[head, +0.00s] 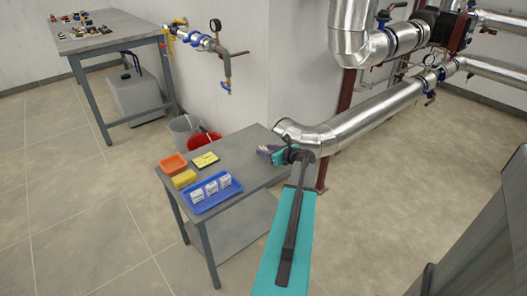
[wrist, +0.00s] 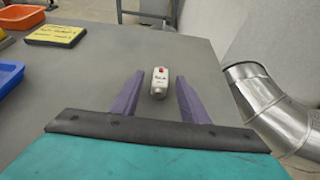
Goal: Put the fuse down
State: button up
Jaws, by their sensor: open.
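The fuse (wrist: 159,82), a small white block with dark print and a red spot, is on the grey table (wrist: 90,88) in the wrist view. My gripper (wrist: 159,84) is open, with its two purple fingers on either side of the fuse and a visible gap on each side. In the head view my gripper (head: 265,151) is over the right part of the table (head: 240,166). I cannot make out the fuse there.
A blue tray (head: 208,207) with white blocks, a yellow sponge (head: 184,179), an orange bin (head: 173,165) and a yellow-and-black pad (head: 205,160) stand left on the table. A silver pipe (wrist: 262,105) is close on the right. The table around the fuse is clear.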

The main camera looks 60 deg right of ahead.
dwell(0.3)
grip_shut()
jog(key=shift+r, duration=0.1)
jog(key=shift+r, duration=0.4)
notch_tip(320, 180, up, 3)
jog(key=shift+a+p, duration=0.1)
jog(key=shift+p, duration=0.3)
jog(key=s+a, duration=0.2)
jog(key=a, duration=0.2)
jog(key=s+a, duration=0.3)
jog(key=s+a+r, duration=0.1)
jog(key=s+a, duration=0.1)
jog(key=a, duration=0.2)
jog(key=shift+s+a, duration=0.2)
jog(key=shift+a, duration=0.1)
jog(key=shift+r+p, duration=0.15)
jog(key=shift+p, duration=0.7)
jog(key=shift+s+a+p, duration=0.6)
jog(key=shift+a+p, duration=0.2)
jog(key=shift+p, duration=0.6)
